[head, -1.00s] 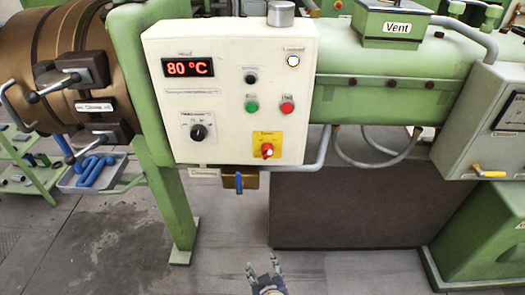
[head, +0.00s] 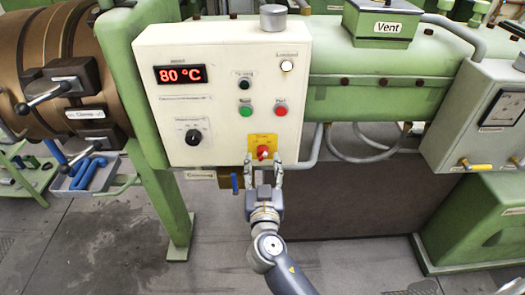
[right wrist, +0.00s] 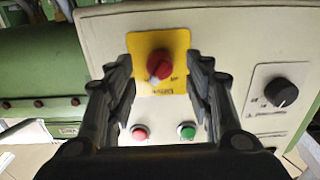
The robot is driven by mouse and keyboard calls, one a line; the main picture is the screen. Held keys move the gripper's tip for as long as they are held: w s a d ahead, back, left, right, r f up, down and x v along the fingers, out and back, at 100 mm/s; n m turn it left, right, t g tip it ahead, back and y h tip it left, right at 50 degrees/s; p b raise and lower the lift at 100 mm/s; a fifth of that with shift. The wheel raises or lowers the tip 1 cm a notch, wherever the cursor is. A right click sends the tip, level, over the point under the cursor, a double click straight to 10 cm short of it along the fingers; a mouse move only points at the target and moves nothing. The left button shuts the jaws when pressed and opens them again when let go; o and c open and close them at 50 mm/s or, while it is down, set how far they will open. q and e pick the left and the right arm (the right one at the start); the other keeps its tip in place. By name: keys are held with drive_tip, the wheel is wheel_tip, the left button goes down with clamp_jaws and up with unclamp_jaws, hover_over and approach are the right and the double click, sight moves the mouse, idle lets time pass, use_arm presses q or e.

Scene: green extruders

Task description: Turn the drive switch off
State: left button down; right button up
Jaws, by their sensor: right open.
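A red rotary switch (head: 262,152) sits on a yellow plate (head: 263,141) at the lower right of the white control panel. No contact with the switch is visible. My left gripper is out of view.
The panel (head: 222,65) also carries a black knob (head: 193,136), a green button (head: 245,109), a red button (head: 281,108) and an 80 °C display (head: 180,74). A blue-handled valve (head: 235,183) hangs just left of my right gripper. A grey pipe (head: 315,146) runs beside the panel.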

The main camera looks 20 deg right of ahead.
sight(263, 159)
drive_tip(key=shift+p+x, duration=0.5)
drive_tip(key=shift+x, duration=1.3)
drive_tip(key=shift+s, duration=0.1)
drive_tip(key=c, duration=1.1)
